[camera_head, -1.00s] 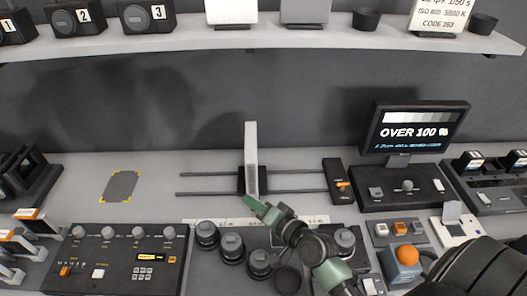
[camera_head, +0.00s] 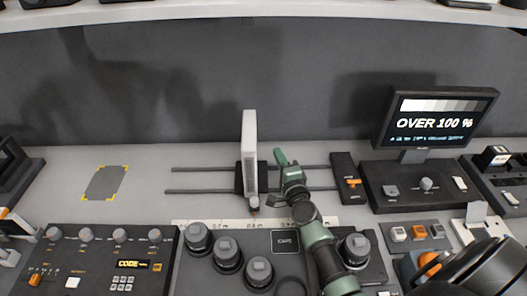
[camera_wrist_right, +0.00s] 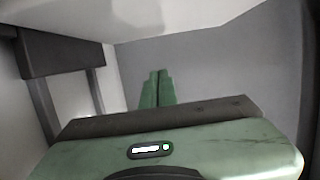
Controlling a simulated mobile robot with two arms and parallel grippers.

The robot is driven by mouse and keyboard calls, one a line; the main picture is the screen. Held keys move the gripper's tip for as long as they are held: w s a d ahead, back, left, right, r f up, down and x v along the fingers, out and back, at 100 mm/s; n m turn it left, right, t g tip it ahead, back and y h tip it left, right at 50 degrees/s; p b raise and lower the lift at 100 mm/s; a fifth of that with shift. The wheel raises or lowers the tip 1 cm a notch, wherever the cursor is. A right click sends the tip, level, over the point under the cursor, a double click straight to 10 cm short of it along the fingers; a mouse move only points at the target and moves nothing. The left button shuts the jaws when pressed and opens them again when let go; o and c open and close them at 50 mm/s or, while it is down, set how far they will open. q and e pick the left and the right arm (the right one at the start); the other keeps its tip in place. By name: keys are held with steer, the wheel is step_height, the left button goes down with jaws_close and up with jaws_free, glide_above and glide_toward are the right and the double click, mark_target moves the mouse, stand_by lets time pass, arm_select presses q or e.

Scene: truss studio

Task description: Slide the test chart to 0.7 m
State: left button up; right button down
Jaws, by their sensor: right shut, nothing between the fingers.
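The test chart is a thin white upright panel (camera_head: 249,140), seen nearly edge-on, on a dark carriage (camera_head: 240,180) across two dark rails (camera_head: 205,190). A pale scale strip (camera_head: 185,225) runs in front, and the carriage's front end is by the 0.8 m mark. My right gripper (camera_head: 279,153) is shut and empty, just right of the chart and over the rails; I cannot tell if it touches. In the right wrist view its green fingers (camera_wrist_right: 157,88) are together, with the dark carriage (camera_wrist_right: 62,50) at left and the white panel (camera_wrist_right: 190,15) above. My left gripper is not in view.
A dark block with an orange lever (camera_head: 351,182) sits at the rails' right end. A monitor (camera_head: 437,120) reads OVER 100 %. Several dark knobs (camera_head: 227,250) stand in front of the scale. The rails left of the chart are clear.

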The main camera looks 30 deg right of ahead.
steer(key=w, duration=0.1)
steer(key=w+a, duration=0.2)
steer(key=w, duration=0.1)
steer(key=shift+w, duration=0.1)
steer(key=shift+w+a, duration=0.15)
steer(key=shift+a, duration=0.4)
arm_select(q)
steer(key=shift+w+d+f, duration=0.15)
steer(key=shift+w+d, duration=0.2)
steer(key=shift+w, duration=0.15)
arm_select(e)
steer(key=shift+w+a, duration=0.1)
steer(key=shift+a, duration=0.1)
steer(key=a, duration=0.1)
steer(key=w+a, duration=0.1)
steer(key=a, duration=0.1)
steer(key=w+a, duration=0.1)
steer(key=shift+a, duration=0.2)
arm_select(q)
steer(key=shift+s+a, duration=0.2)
arm_select(e)
steer(key=shift+d, duration=0.15)
